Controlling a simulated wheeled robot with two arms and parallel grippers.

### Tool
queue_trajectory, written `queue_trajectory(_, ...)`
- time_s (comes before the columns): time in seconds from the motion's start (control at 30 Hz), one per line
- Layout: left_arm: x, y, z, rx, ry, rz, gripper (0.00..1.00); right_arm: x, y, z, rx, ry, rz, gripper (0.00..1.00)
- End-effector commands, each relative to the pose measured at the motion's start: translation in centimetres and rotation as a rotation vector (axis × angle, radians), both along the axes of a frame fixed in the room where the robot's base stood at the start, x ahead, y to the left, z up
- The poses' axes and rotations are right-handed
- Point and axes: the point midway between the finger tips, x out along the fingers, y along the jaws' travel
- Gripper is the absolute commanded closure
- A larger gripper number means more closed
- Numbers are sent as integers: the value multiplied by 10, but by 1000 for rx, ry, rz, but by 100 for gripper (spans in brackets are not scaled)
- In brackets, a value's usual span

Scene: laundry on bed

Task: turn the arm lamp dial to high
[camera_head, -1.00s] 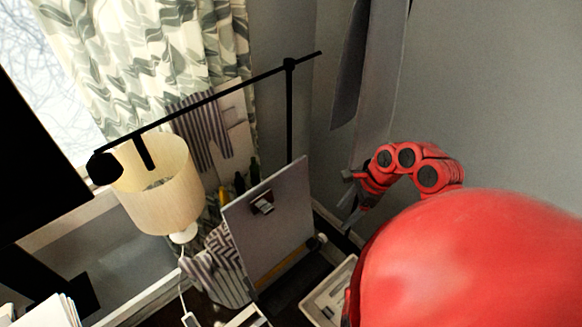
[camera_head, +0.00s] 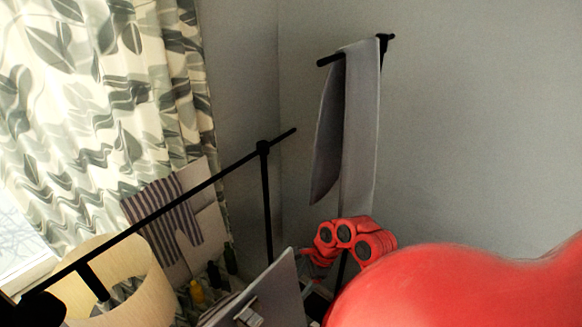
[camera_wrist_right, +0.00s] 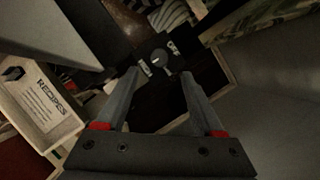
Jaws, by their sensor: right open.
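The arm lamp (camera_head: 166,207) is black, with a long slanting arm on an upright post in the head view. In the right wrist view, a black panel (camera_wrist_right: 146,50) carries a round dark dial (camera_wrist_right: 161,58) with small light marks around it. My right gripper (camera_wrist_right: 160,75) is open, its two grey fingers on either side of the area just below the dial. I cannot tell whether the fingers touch the panel. In the head view my red right arm reaches toward the post's lower part, and the dial is hidden there. My left gripper is out of view.
A cream lampshade (camera_head: 125,275) stands at lower left under the lamp arm. A grey board with a clip (camera_head: 265,295) is close to my right arm. A grey cloth (camera_head: 360,130) hangs on a black stand. A wooden recipes box (camera_wrist_right: 45,105) lies left in the wrist view.

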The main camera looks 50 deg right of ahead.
Motion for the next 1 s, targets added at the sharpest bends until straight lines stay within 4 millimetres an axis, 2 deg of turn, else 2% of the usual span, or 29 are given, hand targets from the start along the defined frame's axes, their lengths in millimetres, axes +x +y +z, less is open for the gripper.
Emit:
queue_trajectory(0.03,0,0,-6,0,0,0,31,3,5,-14,4,-1,2,31)
queue_trajectory(0.1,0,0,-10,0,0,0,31,6,10,-29,3,-1,0,31)
queue_trajectory(0.3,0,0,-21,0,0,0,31,13,21,-61,2,0,-1,31)
queue_trajectory(0.5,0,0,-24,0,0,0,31,17,24,-73,0,0,-1,31)
queue_trajectory(0.77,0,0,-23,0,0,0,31,17,25,-73,-1,1,-1,31)
queue_trajectory(0.87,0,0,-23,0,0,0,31,17,25,-73,-1,1,-1,45)
queue_trajectory(1.0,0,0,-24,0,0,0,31,17,25,-73,-1,1,-1,70)
